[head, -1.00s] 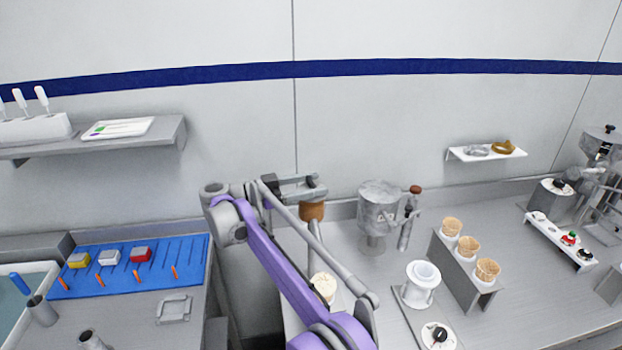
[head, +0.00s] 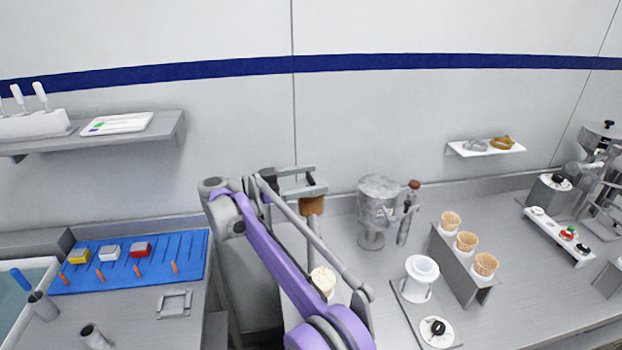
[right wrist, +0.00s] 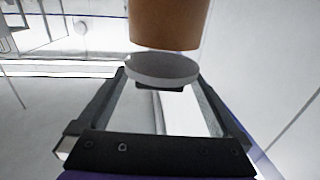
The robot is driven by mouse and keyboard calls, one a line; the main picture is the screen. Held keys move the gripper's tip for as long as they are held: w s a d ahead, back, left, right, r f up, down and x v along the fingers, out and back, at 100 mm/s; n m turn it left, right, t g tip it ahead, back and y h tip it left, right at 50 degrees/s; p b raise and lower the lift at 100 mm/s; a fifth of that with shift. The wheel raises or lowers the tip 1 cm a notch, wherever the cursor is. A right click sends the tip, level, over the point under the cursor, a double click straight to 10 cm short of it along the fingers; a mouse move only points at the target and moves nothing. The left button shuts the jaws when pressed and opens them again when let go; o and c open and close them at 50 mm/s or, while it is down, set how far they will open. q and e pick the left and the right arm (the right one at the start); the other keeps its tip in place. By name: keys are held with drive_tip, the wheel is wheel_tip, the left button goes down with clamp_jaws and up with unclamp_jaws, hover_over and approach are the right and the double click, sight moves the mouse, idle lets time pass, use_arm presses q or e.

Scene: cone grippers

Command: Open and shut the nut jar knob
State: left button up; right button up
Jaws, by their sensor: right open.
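The nut jar shows as a brown cylinder (head: 312,206) behind my purple right arm in the head view. In the right wrist view the brown jar body (right wrist: 168,22) fills the top middle. A flat round grey knob (right wrist: 160,68) sits at its near end. My right gripper (head: 320,178) is open at the jar, its fingers reaching to the right. In the right wrist view the right gripper (right wrist: 162,80) has a finger on each side of the knob. I cannot tell whether they touch it. My left gripper is out of view.
A grey metal machine (head: 376,205) stands right of the jar. A cup of pale food (head: 322,280) sits below, partly behind my arm. A white cup (head: 420,278), a cone stand (head: 462,268) and a control strip (head: 556,236) lie further right. A blue mat (head: 130,262) lies left.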

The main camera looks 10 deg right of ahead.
drive_tip(key=s+a, duration=0.1)
drive_tip(key=a, duration=0.9)
drive_tip(key=shift+s+a, duration=0.15)
drive_tip(key=shift+a, duration=0.05)
